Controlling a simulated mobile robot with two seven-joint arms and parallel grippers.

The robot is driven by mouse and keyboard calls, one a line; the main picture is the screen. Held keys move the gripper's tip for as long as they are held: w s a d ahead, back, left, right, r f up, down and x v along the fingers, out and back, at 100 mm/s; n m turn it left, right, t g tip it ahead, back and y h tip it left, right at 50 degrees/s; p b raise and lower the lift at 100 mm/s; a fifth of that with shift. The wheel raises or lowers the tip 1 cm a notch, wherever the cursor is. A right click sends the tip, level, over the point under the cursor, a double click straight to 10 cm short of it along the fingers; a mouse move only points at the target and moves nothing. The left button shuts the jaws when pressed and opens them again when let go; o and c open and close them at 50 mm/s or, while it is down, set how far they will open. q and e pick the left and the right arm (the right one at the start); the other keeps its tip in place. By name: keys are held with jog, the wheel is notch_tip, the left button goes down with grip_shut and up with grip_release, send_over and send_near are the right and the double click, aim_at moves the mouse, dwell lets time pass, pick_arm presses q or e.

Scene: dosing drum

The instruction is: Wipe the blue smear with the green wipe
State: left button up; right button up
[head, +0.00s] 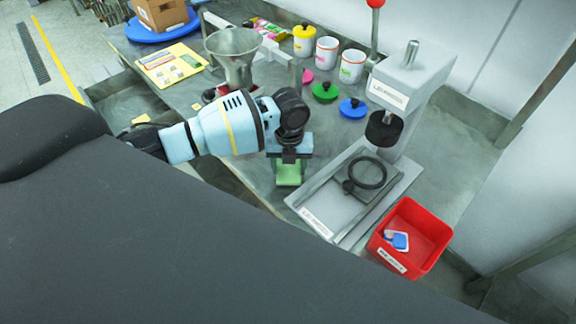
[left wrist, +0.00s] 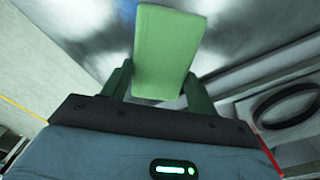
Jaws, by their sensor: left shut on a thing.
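The green wipe (head: 289,174) is a small block held in my left gripper (head: 288,160), low over the grey table in the head view. In the left wrist view the green wipe (left wrist: 166,50) sits between the two dark green fingers of my left gripper (left wrist: 158,78), which is shut on it. Whether the wipe touches the table is unclear. I see no blue smear in either view; the arm and wipe may hide it. My right gripper is not in view.
A grey press (head: 412,95) with a black ring (head: 367,173) on its base stands right of the wipe. A red bin (head: 429,229) holds a blue and white item. A metal funnel (head: 233,46), white pots and coloured lids (head: 353,108) stand behind.

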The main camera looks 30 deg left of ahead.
aim_at(293, 172)
pick_arm(q)
jog(key=r, duration=0.1)
jog(key=d+r, duration=0.2)
jog(key=shift+s+r, duration=0.2)
jog(key=shift+r, duration=0.15)
jog(key=shift+w+a+r, duration=0.15)
jog(key=shift+a+r, duration=0.2)
jog(key=shift+r, duration=0.35)
jog(key=shift+r, duration=0.15)
jog(key=shift+r, duration=1.4)
